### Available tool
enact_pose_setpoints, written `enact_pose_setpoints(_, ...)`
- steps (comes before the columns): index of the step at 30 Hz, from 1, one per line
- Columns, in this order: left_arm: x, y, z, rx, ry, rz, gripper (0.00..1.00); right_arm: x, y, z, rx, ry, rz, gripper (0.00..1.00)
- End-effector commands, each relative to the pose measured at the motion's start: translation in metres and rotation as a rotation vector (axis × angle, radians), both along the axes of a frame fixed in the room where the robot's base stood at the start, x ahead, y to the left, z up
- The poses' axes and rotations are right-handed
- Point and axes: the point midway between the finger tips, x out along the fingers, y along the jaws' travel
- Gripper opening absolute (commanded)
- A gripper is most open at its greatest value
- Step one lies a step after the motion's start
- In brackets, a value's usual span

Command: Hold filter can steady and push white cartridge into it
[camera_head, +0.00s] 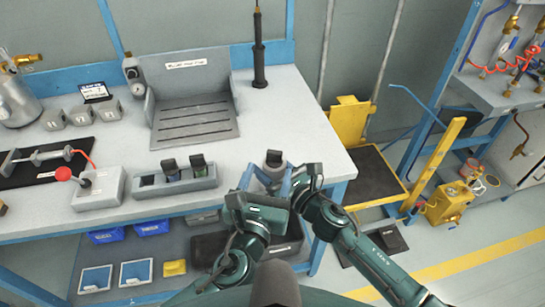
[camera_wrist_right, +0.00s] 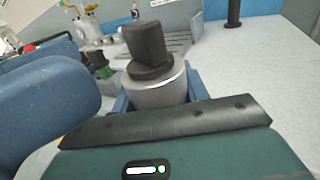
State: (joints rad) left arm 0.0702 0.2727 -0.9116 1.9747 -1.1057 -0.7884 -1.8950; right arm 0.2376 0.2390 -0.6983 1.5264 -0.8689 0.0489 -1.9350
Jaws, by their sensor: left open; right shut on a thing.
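No white cartridge body shows. My right gripper (camera_head: 283,178) is shut on the can from the right. My left gripper (camera_head: 254,180) is open, close beside the can on the left; whether it touches is unclear.
A grey rack (camera_head: 150,188) with two dark-handled cartridges stands left of the can, beside a red-knobbed lever box (camera_head: 98,190). A ribbed grey tray (camera_head: 195,120) and a black upright tool (camera_head: 259,68) stand behind. The bench top (camera_head: 300,115) is clear at right.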

Motion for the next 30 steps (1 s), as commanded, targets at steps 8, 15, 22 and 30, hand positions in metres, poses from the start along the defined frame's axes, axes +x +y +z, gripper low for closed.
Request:
enact_pose_setpoints(8, -0.044, 0.009, 0.002, -0.004, -0.003, -0.001, 0.59, -0.001, 0.0, -0.002, -0.005, 0.001, 0.0, 0.16)
enact_pose_setpoints(15, -0.051, 0.011, 0.004, -0.007, -0.007, -0.001, 0.59, -0.001, 0.0, -0.003, -0.007, 0.002, 0.001, 0.16)
enact_pose_setpoints(22, -0.051, 0.01, 0.004, -0.007, -0.008, -0.001, 0.59, -0.001, 0.0, -0.003, -0.007, 0.002, 0.001, 0.16)
enact_pose_setpoints(30, -0.05, 0.01, 0.004, -0.007, -0.008, -0.001, 0.59, -0.001, 0.0, -0.003, -0.007, 0.002, 0.0, 0.16)
